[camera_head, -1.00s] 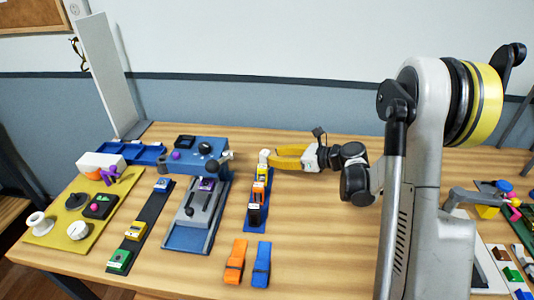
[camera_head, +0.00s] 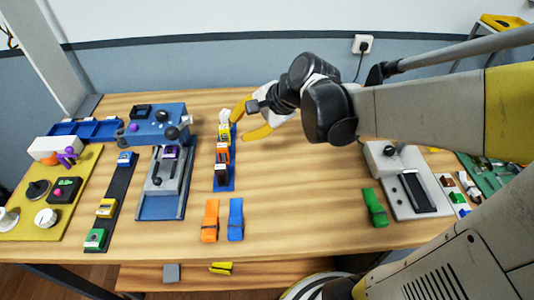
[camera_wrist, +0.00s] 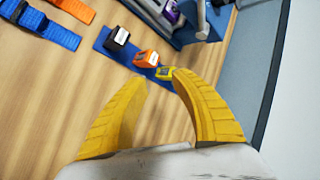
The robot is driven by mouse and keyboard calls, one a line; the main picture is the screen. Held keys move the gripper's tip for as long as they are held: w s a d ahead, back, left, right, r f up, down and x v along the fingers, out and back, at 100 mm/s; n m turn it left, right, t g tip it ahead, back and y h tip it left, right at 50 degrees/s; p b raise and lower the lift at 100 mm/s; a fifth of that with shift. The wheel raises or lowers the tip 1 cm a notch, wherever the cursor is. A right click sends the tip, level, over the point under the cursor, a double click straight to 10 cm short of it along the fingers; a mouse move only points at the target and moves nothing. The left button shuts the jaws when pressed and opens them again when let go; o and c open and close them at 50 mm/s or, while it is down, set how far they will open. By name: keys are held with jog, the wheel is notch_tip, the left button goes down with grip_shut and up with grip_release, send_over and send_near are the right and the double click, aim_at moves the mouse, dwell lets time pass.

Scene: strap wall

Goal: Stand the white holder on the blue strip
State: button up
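The blue strip (camera_head: 232,184) lies on the table left of centre in the head view. From front to back it bears a black holder (camera_head: 222,174), an orange holder (camera_head: 222,153) and a yellow holder (camera_head: 223,133). The white holder (camera_head: 225,116) is at its far end; I cannot tell whether it is seated. My gripper (camera_head: 240,125) is open and empty, its yellow fingers just right of the white and yellow holders.
An orange strap (camera_head: 210,220) and a blue strap (camera_head: 236,219) lie in front. Left are a blue-grey fixture (camera_head: 160,190), a dark strip (camera_head: 122,185) and a yellow board (camera_head: 25,222). A green clip (camera_head: 375,207) lies right. Table between the strip and clip is clear.

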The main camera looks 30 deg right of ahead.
jog(key=s+r+n+h, duration=0.1)
jog(key=s+n+h, duration=0.3)
jog(key=s+n, duration=0.9)
jog(key=shift+s+d+r+n+h, duration=0.3)
jog(key=shift+s+h, duration=0.1)
jog(key=shift+s, duration=0.2)
